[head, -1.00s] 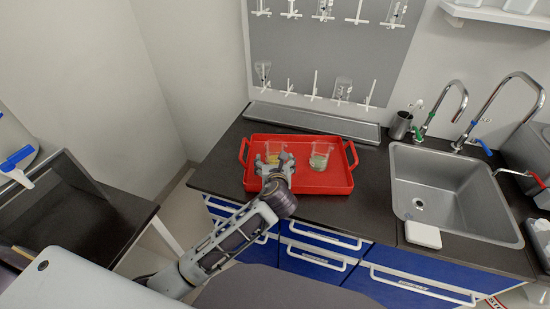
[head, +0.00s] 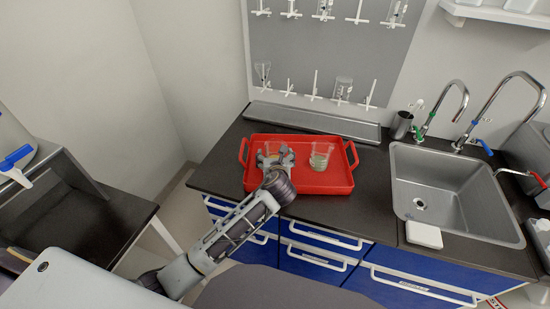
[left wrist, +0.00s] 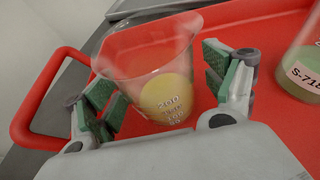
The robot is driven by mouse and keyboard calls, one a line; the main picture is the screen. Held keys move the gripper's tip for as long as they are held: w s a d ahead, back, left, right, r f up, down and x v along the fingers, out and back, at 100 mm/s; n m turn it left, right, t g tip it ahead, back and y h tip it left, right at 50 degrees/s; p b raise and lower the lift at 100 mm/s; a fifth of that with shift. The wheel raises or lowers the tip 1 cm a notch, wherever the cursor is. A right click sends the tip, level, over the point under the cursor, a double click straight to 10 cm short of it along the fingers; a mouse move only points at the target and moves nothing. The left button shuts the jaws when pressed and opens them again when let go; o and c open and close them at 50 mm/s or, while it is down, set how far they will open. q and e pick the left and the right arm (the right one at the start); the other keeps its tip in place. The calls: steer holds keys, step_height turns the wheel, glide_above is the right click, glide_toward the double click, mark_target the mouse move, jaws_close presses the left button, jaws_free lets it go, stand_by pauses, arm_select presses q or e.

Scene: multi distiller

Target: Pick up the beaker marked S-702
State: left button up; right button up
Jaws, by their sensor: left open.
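A clear beaker with yellow contents (left wrist: 165,97) stands between the fingers of my left gripper (left wrist: 168,85). In the head view my left gripper (head: 276,157) is over the left part of the red tray (head: 322,189) and mostly hides this beaker. A second beaker with pale green contents (head: 321,155) stands to the right on the tray. In the left wrist view this second beaker (left wrist: 303,72) has a label that appears to read S-718.
The tray has raised rims and a handle (head: 242,152) at each end. A sink (head: 450,195) with taps lies to the right. A pegboard with glassware (head: 325,50) rises behind. Bare dark counter (head: 375,205) lies between tray and sink.

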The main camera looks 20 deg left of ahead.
arm_select(q)
steer(key=shift+w+a+f, duration=0.1)
steer(key=shift+w, duration=0.1)
arm_select(e)
steer(key=shift+w+d, duration=0.15)
steer(key=shift+d, duration=0.2)
arm_select(q)
steer(key=shift+c, duration=0.2)
steer(key=c, duration=1.1)
arm_select(e)
steer(key=shift+a, duration=0.7)
arm_select(q)
steer(key=shift+c, duration=0.2)
arm_select(e)
steer(key=shift+d, duration=0.1)
